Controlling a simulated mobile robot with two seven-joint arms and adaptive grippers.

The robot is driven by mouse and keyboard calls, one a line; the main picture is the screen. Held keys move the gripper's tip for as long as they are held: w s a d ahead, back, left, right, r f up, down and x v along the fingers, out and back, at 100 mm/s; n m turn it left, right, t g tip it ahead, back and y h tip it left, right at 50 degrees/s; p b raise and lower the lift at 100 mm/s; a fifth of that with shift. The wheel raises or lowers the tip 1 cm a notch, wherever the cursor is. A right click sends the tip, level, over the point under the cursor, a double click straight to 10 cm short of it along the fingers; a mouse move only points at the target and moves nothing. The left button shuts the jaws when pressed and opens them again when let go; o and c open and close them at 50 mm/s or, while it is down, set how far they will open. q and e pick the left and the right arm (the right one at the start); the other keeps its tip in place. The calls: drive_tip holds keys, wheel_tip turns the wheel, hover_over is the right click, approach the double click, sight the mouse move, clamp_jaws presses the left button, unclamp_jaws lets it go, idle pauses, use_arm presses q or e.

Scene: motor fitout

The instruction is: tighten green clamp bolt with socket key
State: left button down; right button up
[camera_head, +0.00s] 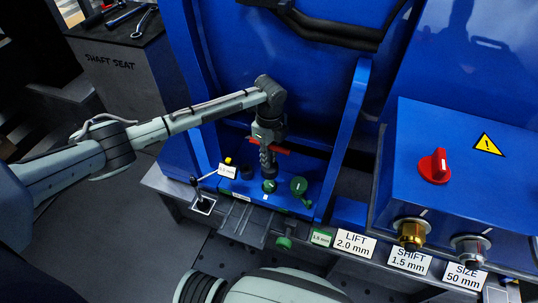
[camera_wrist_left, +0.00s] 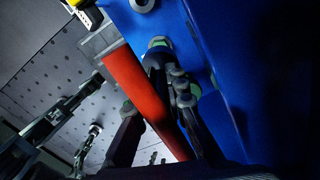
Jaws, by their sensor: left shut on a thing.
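My left gripper (camera_head: 267,158) points down over the blue fixture in the head view. It is shut on the socket key, whose red bar handle (camera_head: 283,151) sticks out on both sides of the fingers. The red bar (camera_wrist_left: 140,90) crosses between the dark fingers in the left wrist view. A green bolt head (camera_head: 269,186) lies directly below the fingertips; I cannot tell whether the key's socket is seated on it. My right gripper is not in view.
A blue upright (camera_head: 345,140) rises to the right of the gripper. A small lever (camera_head: 199,191) stands at the left, and another green knob (camera_head: 284,242) is at the front. A blue box with a red knob (camera_head: 434,166) is at the right. A tool cabinet (camera_head: 120,75) stands back left.

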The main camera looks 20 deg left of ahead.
sight(269, 169)
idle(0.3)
use_arm(q)
drive_tip(key=n, duration=0.8)
drive_tip(key=shift+s, duration=0.1)
drive_tip(key=n, duration=0.5)
drive_tip(key=shift+n, duration=0.4)
drive_tip(key=shift+f, duration=0.25)
wheel_tip(269, 169, down, 4)
drive_tip(key=shift+r+b, duration=0.15)
drive_tip(key=shift+b, duration=0.8)
drive_tip(key=shift+f, duration=0.65)
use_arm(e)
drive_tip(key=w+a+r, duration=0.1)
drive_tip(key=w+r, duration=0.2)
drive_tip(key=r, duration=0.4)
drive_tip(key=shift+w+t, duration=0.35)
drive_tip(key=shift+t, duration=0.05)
use_arm(q)
drive_tip(key=shift+r, duration=0.1)
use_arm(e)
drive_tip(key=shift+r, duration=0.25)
